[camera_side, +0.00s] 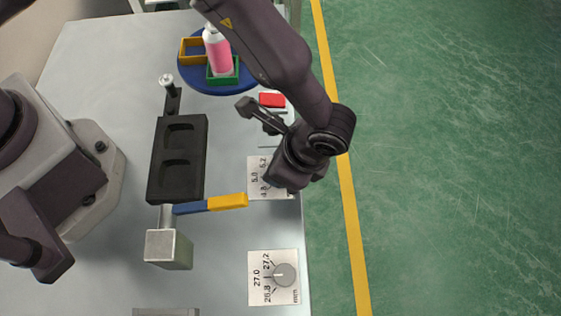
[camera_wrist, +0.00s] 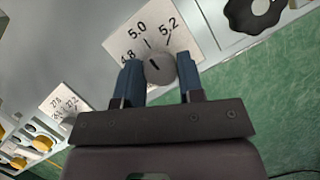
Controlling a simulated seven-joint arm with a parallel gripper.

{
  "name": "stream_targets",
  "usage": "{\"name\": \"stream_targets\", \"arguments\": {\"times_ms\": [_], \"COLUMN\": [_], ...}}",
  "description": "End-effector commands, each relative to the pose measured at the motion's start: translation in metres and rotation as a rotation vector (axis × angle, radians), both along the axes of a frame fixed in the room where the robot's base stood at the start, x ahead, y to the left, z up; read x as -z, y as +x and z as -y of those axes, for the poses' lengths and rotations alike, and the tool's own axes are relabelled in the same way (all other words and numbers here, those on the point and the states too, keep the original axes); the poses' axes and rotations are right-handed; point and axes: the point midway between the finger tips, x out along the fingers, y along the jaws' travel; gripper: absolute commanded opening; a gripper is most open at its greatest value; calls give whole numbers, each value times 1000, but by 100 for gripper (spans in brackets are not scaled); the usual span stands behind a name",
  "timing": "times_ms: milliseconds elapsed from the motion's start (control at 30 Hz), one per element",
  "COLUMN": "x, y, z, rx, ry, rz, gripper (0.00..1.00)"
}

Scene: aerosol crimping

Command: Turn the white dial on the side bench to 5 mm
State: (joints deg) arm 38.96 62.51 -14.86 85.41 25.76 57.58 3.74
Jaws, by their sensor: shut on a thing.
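The dial is a round grey knob (camera_wrist: 160,68) on a white plate (camera_wrist: 189,41) marked 4.8, 5.0 and 5.2. My gripper (camera_wrist: 160,76) has its two blue fingers on either side of the knob and is shut on it. The short dark mark on the knob points up and left, seemingly between the 4.8 and 5.0 ticks; the exact reading is hard to tell. In the side view my gripper (camera_side: 284,184) is over the right part of this plate (camera_side: 256,165) and hides the knob.
A second plate (camera_side: 258,288) with a grey knob (camera_side: 286,274), marked 26.8 to 27.2, lies nearer the front. A blue-and-yellow handle (camera_side: 228,202), a black tray (camera_side: 157,185) and a red block (camera_side: 271,100) are nearby. A black knob (camera_wrist: 253,12) shows at upper right in the wrist view.

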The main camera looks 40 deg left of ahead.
Motion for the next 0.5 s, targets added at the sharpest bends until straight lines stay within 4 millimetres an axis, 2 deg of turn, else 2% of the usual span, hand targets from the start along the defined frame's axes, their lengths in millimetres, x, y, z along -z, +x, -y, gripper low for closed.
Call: {"name": "stream_targets", "arguments": {"times_ms": [133,167,267,500], "x": [-1,-1,-1,0], "y": [1,1,1,0], "z": [0,0,0,0], "rx": [-1,-1,-2,-2], "ry": [0,0,0,0], "rz": [2,2,2,1], "gripper": [12,37,60,61]}}
